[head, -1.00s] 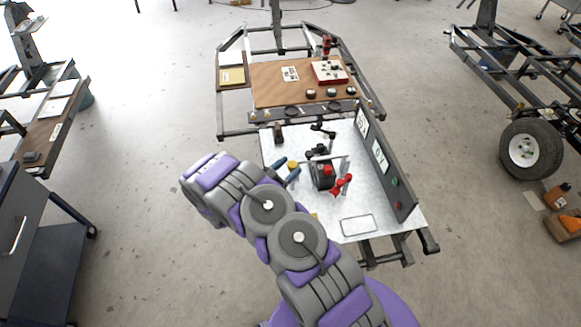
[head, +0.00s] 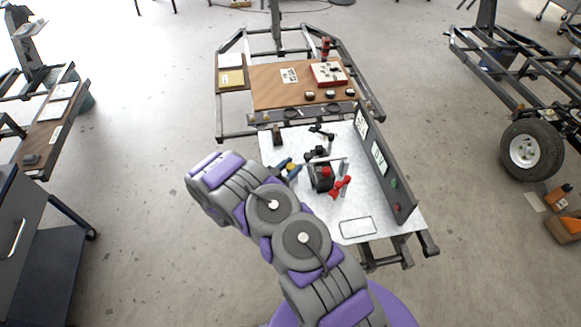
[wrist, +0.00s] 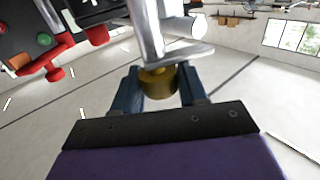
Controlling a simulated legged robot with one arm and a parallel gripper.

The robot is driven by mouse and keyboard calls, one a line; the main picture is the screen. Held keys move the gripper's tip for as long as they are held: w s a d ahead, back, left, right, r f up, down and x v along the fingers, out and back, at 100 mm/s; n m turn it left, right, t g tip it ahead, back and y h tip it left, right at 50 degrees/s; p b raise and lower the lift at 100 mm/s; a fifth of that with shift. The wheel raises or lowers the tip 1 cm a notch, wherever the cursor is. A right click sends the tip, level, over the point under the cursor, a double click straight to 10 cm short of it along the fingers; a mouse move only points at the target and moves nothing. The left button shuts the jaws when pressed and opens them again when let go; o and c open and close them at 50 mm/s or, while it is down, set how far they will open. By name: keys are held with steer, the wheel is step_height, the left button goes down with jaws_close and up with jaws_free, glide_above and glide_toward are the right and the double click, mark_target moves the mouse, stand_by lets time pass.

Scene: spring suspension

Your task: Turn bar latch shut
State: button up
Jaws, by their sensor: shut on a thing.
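The bar latch shows in the wrist view as a silver metal bar (wrist: 148,35) with a flat lever plate and a brass knob (wrist: 158,83) at its near end. My gripper (wrist: 160,88) has its two blue fingers on either side of the brass knob and is shut on it. In the head view my gripper (head: 287,167) is at the left side of the white bench plate, beside the silver bar (head: 328,159). My arm partly covers this area, so the latch's exact angle and its catch cannot be told.
A dark box with a red button (head: 326,172) and a red handle (head: 340,187) stand right of my gripper. A grey upright panel (head: 385,165) edges the white plate (head: 388,222) on the right. A wooden board (head: 275,88) lies behind. Open floor surrounds the frame.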

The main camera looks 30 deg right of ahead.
steer(key=shift+a, duration=0.1)
steer(key=shift+c, duration=0.5)
steer(key=shift+m+g+p, duration=0.3)
steer(key=shift+g+p, duration=0.2)
steer(key=shift+w+m+g+h+p, duration=0.1)
steer(key=shift+m+g+h+p, duration=0.3)
steer(key=shift+m+g+p, duration=0.45)
steer(key=shift+m+g+b, duration=0.55)
steer(key=shift+m+g, duration=0.5)
steer(key=shift+g, duration=0.9)
steer(key=o, duration=0.9)
steer(key=shift+a, duration=0.15)
